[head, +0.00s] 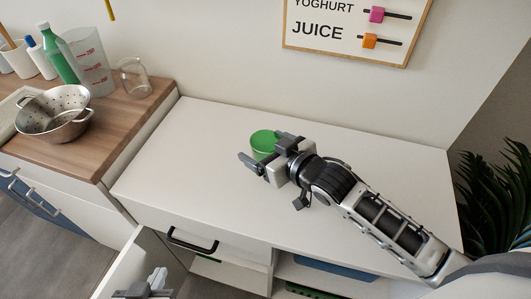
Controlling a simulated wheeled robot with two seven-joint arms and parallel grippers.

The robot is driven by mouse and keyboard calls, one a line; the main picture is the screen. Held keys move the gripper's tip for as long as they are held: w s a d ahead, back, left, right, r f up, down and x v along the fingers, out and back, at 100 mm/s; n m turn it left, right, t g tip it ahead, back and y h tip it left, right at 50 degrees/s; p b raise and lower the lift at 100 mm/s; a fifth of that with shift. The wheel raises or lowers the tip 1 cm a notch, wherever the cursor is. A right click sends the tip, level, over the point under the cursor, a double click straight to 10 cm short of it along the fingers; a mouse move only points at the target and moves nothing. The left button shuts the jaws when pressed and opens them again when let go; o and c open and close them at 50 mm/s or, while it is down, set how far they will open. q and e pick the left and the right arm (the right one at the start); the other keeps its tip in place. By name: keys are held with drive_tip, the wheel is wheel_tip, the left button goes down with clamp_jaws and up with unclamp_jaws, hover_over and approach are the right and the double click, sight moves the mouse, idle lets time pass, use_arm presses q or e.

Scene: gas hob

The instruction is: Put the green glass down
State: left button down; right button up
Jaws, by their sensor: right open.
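The green glass (263,139) is upright at the white cabinet top, near its middle; its lower part is hidden by my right gripper. My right gripper (266,151) comes in from the right and is open, with its fingers on either side of the glass. Whether a finger touches the glass cannot be told. My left gripper (156,281) shows only in part at the bottom left edge, low by the cabinet front, and its fingers are not clear.
The white cabinet top (360,170) is otherwise clear. An open door or drawer front (128,268) sticks out at the lower left. On the wooden counter at left are a steel colander (55,113), a clear glass (135,78), a measuring jug (88,62) and a green bottle (58,58).

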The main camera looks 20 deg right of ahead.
drive_tip(key=shift+w, duration=0.1)
drive_tip(key=c, duration=1.1)
drive_tip(key=shift+c, duration=0.8)
drive_tip(key=shift+r, duration=0.1)
